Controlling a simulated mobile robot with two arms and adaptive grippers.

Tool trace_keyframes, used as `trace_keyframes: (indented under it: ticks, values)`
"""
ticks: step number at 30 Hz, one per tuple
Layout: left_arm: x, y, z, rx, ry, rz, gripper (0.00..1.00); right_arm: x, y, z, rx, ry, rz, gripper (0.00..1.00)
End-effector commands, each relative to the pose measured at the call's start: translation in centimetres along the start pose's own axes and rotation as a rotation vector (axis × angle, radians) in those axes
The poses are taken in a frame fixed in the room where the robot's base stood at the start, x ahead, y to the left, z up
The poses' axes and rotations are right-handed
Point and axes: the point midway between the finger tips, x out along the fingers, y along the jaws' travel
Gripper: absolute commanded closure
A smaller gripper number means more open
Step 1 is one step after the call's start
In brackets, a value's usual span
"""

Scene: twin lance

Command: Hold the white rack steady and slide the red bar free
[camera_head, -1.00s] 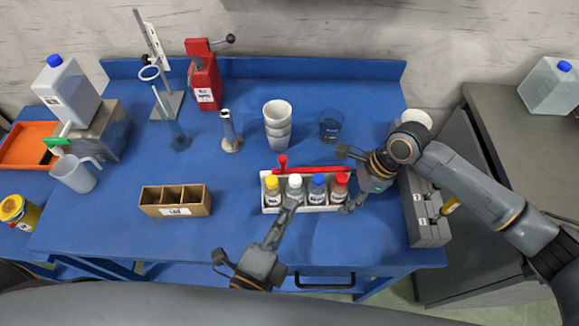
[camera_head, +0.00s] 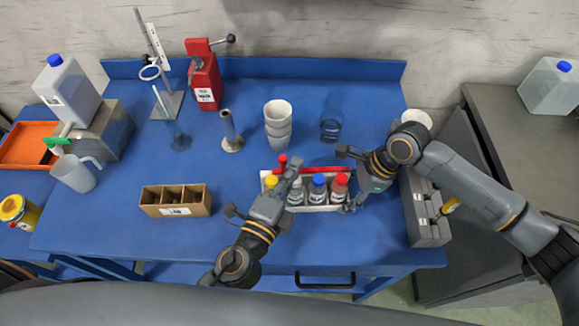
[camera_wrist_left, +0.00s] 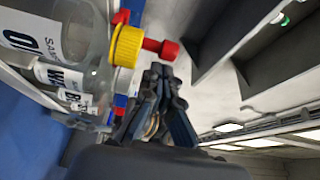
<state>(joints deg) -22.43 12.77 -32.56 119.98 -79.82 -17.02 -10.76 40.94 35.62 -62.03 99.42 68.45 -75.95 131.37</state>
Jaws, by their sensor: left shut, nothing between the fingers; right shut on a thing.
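The white rack (camera_head: 322,208) stands on the blue table and holds several bottles with coloured caps. The red bar (camera_head: 325,168) lies along the rack's back side, with an upright red knob (camera_head: 283,160) near its left end. My left gripper (camera_head: 295,170) is shut and empty over the rack's left part, close to the knob, hiding part of the rack. In the left wrist view, its closed fingers (camera_wrist_left: 160,75) are just below the red knob (camera_wrist_left: 168,48), beside a yellow-capped bottle (camera_wrist_left: 125,45). My right gripper (camera_head: 347,207) is shut on the rack's right end.
A wooden box (camera_head: 176,200) stands to the left. A grey block (camera_head: 428,222) is at the right. The table's front middle is clear.

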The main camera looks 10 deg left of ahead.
Motion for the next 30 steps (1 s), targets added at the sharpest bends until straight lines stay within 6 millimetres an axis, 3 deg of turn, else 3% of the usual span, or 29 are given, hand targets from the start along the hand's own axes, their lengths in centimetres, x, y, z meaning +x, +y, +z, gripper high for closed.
trace_keyframes:
  ticks: [14,22,30]
  values:
    - [-0.3,0.0,0.8,-0.001,0.0,0.0,1.0,0.0,0.0,0.0,0.0,0.001,0.0,0.85]
    - [-1.8,-0.1,3.5,0.001,-0.002,0.002,1.0,0.0,0.0,-0.1,0.0,0.001,0.0,0.85]
    - [-1.8,-0.1,3.6,0.001,-0.004,0.0,1.0,0.0,0.0,-0.1,0.001,0.002,0.0,0.85]
